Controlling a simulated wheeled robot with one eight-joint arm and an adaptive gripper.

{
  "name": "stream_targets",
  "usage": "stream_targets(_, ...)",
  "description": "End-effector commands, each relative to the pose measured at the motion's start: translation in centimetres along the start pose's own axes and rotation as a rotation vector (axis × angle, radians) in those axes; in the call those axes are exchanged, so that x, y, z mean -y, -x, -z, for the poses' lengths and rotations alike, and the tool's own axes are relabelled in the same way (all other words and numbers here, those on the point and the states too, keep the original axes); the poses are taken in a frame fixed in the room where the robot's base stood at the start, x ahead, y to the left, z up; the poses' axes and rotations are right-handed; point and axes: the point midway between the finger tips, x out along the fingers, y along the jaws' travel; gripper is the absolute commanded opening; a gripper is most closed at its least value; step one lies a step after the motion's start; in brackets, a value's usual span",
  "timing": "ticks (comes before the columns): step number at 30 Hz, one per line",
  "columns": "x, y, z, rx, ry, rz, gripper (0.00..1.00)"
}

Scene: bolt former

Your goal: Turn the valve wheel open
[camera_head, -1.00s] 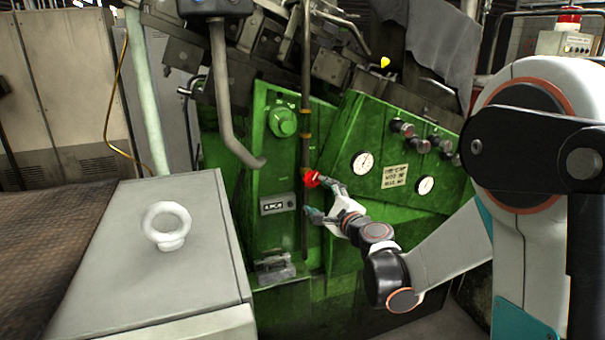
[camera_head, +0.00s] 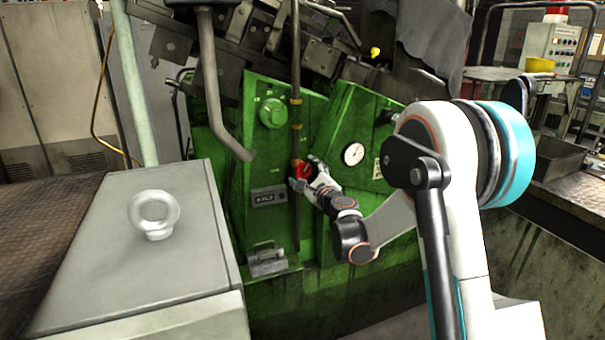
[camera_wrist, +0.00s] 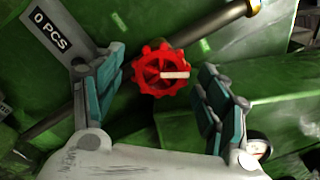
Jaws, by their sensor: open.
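The red valve wheel (camera_wrist: 161,73) with its scalloped rim shows in the wrist view, upper middle, with a pale handle or pin across its right half. It sits by a dark pipe on the green machine. In the head view the valve wheel (camera_head: 301,169) is small and partly hidden by my gripper (camera_head: 303,178). In the wrist view my gripper (camera_wrist: 163,90) is open, with one teal-padded finger left of the wheel and one right of it. Gaps show between both fingers and the rim, so I see no contact.
The vertical pipe (camera_head: 296,90) runs along the green machine (camera_head: 345,130). A counter plate (camera_head: 268,197) is below left of the wheel. A gauge (camera_head: 353,154) is to the right. A grey box with a ring (camera_head: 155,215) stands at front left.

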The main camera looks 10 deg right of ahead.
Motion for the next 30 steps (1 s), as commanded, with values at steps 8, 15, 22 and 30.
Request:
stream_targets(8, 0.0, -3.0, 0.0, 0.0, 0.0, 0.0, 0.68)
stream_targets(15, 0.0, -3.3, -0.1, 0.0, 0.001, 0.0, 0.68)
stream_targets(22, 0.0, -3.3, -0.1, 0.0, 0.001, 0.0, 0.41)
stream_targets(30, 0.0, -3.3, -0.1, 0.0, 0.001, 0.0, 0.21)
